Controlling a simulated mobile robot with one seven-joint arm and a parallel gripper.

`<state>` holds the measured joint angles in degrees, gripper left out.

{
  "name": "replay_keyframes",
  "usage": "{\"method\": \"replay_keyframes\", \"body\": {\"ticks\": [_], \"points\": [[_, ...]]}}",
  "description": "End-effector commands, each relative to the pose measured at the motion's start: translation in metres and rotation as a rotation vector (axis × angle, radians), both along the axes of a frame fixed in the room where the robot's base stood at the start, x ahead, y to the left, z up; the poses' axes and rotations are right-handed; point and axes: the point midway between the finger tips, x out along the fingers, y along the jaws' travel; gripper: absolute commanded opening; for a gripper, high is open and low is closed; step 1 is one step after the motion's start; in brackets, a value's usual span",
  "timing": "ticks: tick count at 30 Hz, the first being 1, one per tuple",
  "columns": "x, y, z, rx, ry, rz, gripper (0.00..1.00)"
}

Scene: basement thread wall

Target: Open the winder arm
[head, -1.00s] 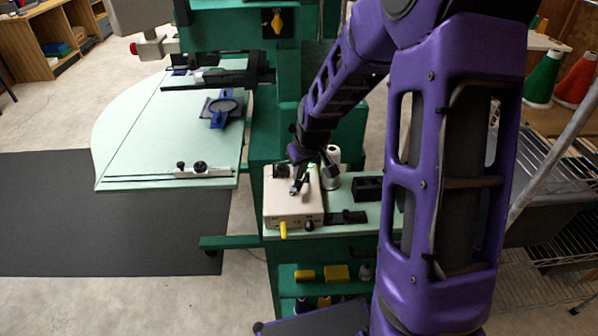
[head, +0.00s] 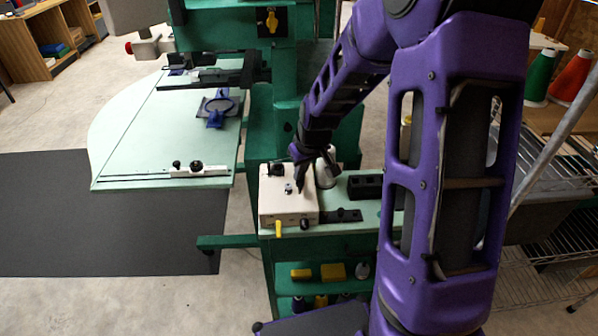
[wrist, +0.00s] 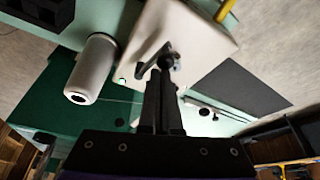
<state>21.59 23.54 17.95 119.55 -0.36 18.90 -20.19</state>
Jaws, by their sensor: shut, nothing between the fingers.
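The winder is a cream box (head: 285,208) on the green machine's side shelf, with a yellow lever on its front. It also fills the top middle of the wrist view (wrist: 200,35). On its top face is a small grey metal arm (wrist: 148,62) with a dark round pivot or knob at one end; in the head view this shows only as a small dark piece (head: 289,188). My gripper (head: 301,188) points down over the box, its fingers together and empty. In the wrist view the fingertips (wrist: 165,78) overlap the arm's knob end; I cannot tell whether they touch it.
A white spool (wrist: 92,68) stands close beside the winder, next to my gripper. A black block (head: 365,187) sits on the shelf to the right. Cones and a wire rack stand at the right.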

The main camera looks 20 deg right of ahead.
Motion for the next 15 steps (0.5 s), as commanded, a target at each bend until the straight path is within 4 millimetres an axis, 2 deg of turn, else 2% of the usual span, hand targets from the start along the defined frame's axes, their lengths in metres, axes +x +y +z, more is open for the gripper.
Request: {"method": "replay_keyframes", "body": {"ticks": [15], "points": [[0.0027, 0.0019, -0.0002, 0.000, -0.001, 0.001, 0.00]]}}
